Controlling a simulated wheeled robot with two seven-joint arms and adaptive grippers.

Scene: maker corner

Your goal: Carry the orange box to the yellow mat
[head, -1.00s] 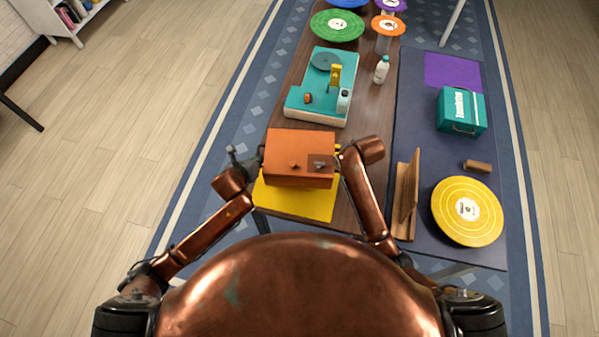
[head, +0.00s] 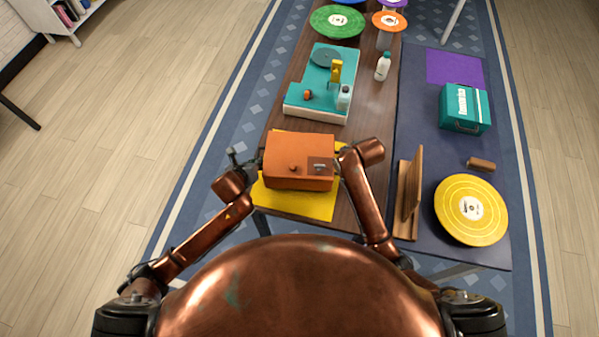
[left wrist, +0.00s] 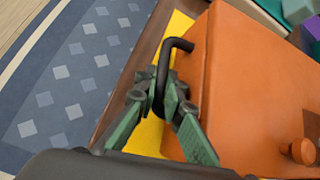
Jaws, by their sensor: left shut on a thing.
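The orange box (head: 298,177) is over the yellow mat (head: 300,205), between my two arms. Yellow shows in front of it and behind it. I cannot tell whether its bottom touches the mat. My left gripper (head: 251,163) is at the box's left side. In the left wrist view, my left gripper (left wrist: 163,100) is shut on the dark bar handle (left wrist: 178,45) of the orange box (left wrist: 240,85). My right gripper (head: 341,154) is at the box's right side; its fingers are too small and hidden to read.
A teal turntable-like unit (head: 318,100) and a white bottle (head: 383,66) stand farther up the table. A wooden stand (head: 409,195) is close to my right arm. A yellow disc (head: 471,212) and a teal case (head: 463,108) lie on the right.

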